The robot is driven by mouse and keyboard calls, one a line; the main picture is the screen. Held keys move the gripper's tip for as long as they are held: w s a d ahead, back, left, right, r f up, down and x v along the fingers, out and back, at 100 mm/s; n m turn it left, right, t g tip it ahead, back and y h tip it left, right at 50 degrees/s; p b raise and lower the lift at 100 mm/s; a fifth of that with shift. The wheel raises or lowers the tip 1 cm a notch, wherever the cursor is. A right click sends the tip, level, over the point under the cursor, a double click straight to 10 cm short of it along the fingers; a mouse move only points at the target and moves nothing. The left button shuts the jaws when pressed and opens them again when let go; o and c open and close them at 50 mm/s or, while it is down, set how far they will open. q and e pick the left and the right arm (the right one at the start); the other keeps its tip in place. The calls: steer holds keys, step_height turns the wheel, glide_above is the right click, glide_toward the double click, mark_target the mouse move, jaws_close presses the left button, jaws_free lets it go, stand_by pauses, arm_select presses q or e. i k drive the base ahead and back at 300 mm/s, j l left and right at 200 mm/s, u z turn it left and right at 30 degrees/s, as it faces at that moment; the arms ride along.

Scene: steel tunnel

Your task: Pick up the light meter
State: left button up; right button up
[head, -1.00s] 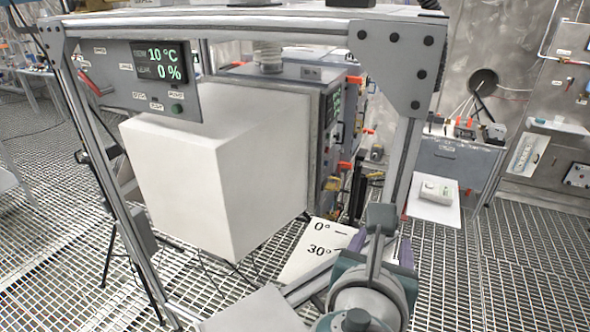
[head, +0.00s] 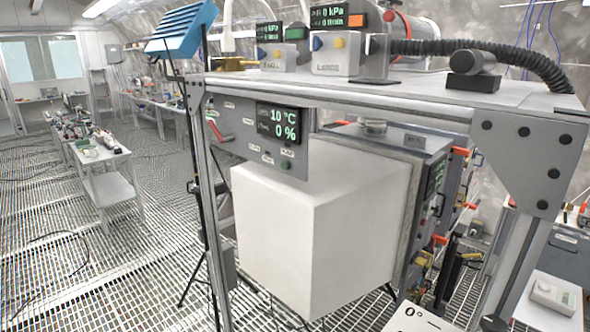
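I cannot identify the light meter with certainty. A small pale device (head: 553,294) with a greyish face lies on a white surface (head: 538,314) at the lower right; I cannot tell whether it is the light meter. Small items on the tables at the far left are too small to tell apart. Neither of my grippers is in view.
A metal frame bench (head: 430,103) with a large white box (head: 318,225) under it fills the middle. A black hose (head: 500,55) and gauge boxes (head: 335,55) sit on top. A blue lamp (head: 183,28) stands behind. Grated floor (head: 120,235) is open at left.

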mark_target(563, 301)
steer(key=z, duration=1.65)
steer(key=i+l+u, duration=0.35)
steer(key=u, duration=0.15)
steer(key=i+l+u, duration=0.3)
steer(key=l+u, duration=0.2)
steer(key=i+l+u, duration=0.15)
steer(key=l+u, duration=0.35)
steer(key=i+l+u, duration=0.1)
steer(key=l+u, duration=0.4)
steer(key=l, duration=0.15)
steer(key=l+u, duration=0.45)
steer(key=l, duration=0.15)
steer(key=k+l+u, duration=0.2)
steer(key=l+u, duration=0.3)
steer(key=k+l+u, duration=0.25)
steer(key=l+u, duration=0.25)
steer(key=l, duration=0.15)
